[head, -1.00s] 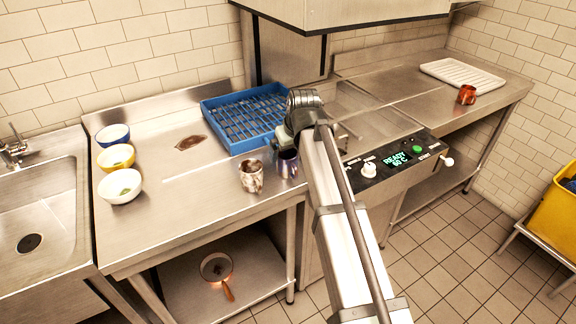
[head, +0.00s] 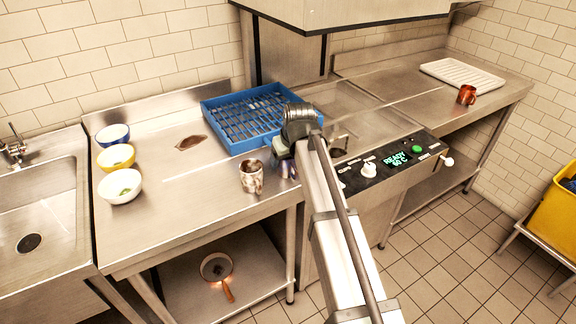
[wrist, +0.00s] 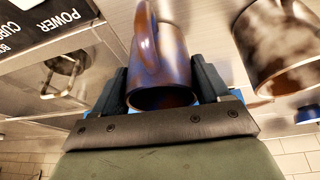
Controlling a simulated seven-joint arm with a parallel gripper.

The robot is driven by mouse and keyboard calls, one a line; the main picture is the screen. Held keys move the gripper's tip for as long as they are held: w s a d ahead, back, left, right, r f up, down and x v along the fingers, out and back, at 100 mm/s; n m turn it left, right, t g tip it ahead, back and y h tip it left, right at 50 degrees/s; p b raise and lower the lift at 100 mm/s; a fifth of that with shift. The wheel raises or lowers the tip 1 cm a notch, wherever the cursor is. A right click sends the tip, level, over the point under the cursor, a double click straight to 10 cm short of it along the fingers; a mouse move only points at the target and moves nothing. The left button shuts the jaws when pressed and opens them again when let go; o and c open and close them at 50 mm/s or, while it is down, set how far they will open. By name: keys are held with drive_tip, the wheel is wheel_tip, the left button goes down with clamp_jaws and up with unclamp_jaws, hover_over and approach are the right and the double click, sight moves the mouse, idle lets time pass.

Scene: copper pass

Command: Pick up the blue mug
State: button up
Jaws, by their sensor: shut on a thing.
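The blue mug (head: 286,171) has a mottled blue and brown glaze and is at the front right of the steel counter, mostly hidden by my gripper (head: 281,152) in the head view. In the wrist view the blue mug (wrist: 172,65) sits between the two dark fingers of my gripper (wrist: 163,88), one on each side of its body. My gripper is shut on it. Its handle shows on the near face. I cannot tell whether its base touches the counter.
A brown and white mug (head: 251,177) stands close to the left of the blue mug. A blue rack (head: 213,116) is behind. Several bowls line the left, by the sink (head: 62,205). The machine's control panel (head: 385,166) is at right, with a copper mug (head: 466,95) beyond.

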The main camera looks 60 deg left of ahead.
drive_tip(key=c, duration=0.5)
